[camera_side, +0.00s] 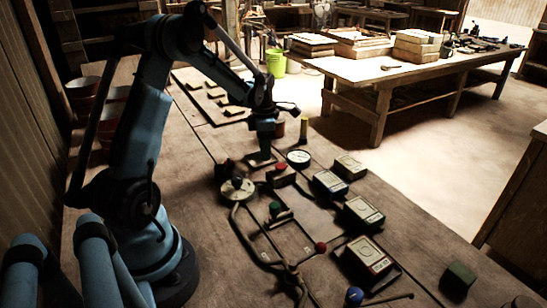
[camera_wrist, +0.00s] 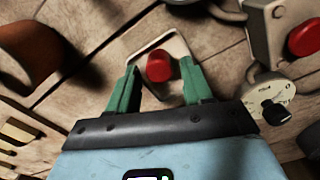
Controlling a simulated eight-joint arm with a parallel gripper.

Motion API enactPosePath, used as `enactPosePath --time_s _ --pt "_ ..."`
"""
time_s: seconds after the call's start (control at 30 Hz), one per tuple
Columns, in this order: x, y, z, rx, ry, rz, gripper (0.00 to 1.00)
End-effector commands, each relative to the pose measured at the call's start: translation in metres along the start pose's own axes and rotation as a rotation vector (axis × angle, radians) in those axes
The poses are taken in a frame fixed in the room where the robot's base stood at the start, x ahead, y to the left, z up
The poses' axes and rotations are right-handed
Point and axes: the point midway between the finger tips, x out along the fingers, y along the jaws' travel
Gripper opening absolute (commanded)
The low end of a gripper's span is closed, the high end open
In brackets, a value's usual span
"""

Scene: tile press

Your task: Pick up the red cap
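The red cap (camera_wrist: 159,67) is small and rounded. In the wrist view it stands inside a pale, angular frame or plate (camera_wrist: 176,42). My gripper (camera_wrist: 160,72) has two green fingers, one on each side of the cap. They are apart, with a small gap showing on both sides, so it looks open around the cap. In the side view my gripper (camera_side: 263,152) points down just above the pale plate (camera_side: 258,163). The cap is hidden there behind the gripper. I cannot tell the exact height of the fingertips.
A grey box with a red button (camera_wrist: 305,38) and a black-knobbed dial (camera_wrist: 270,98) are close on the right. A brown pot (camera_wrist: 32,55) is at left. In the side view, a white round gauge (camera_side: 299,157) and several meter boxes (camera_side: 329,185) stand nearby.

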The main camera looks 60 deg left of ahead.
Motion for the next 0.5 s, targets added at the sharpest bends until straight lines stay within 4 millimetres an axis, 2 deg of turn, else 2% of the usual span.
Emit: enactPosePath --time_s 0.03,0.2,0.3,0.5 --pt "-0.0002 0.0000 0.0000 0.000 0.000 0.000 0.42" --pt "-0.0003 0.0000 0.0000 0.000 0.000 0.000 0.16" --pt "-0.0003 0.0000 0.0000 0.000 0.000 0.000 0.03" --pt "-0.0004 0.0000 0.0000 0.000 0.000 0.000 0.03"
